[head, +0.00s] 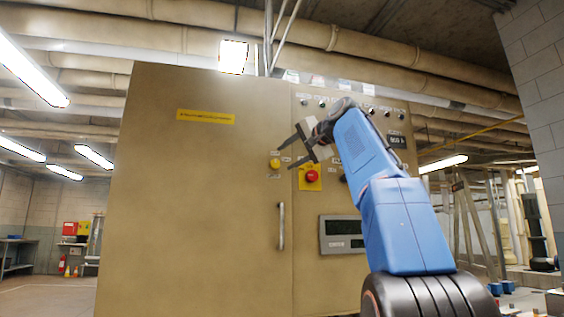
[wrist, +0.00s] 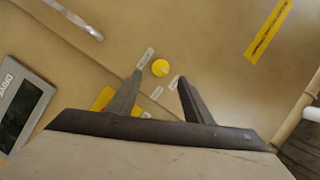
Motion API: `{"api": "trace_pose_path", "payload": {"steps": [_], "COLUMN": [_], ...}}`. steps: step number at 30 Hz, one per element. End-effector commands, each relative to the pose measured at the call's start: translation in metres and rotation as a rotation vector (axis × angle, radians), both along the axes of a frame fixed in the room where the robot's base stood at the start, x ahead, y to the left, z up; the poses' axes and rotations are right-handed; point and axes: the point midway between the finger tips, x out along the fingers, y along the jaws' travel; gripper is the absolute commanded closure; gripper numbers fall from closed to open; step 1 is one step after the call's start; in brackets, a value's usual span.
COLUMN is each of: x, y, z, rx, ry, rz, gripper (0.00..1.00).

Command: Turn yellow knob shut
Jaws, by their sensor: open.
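The yellow knob (head: 275,163) sits on the front of the tan cabinet (head: 200,190), left of a red button on a yellow plate. In the wrist view the yellow knob (wrist: 160,68) lies just beyond and between the fingertips, with small white labels around it. A pale mark shows on its face, but its exact angle is hard to read. My gripper (head: 294,150) is open and empty in front of the panel, to the right of the knob in the head view. The wrist view also shows my gripper (wrist: 157,76) with its two fingers spread. They do not touch the knob.
The red button (head: 312,176) on its yellow plate is close to my gripper. A vertical door handle (head: 281,227) is below the knob, and a display panel (head: 341,235) is lower right. A yellow warning label (head: 206,117) is at upper left. Bare cabinet face surrounds the handle.

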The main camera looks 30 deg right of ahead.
Motion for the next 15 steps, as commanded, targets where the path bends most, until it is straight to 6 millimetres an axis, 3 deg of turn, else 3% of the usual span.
{"api": "trace_pose_path", "payload": {"steps": [3, 15], "x": [-0.023, -0.083], "y": [-0.002, -0.006], "z": [0.004, 0.013], "rx": [-0.001, 0.0], "ry": [-0.001, 0.0], "rz": [-0.003, -0.002], "gripper": [0.54, 0.54]}}
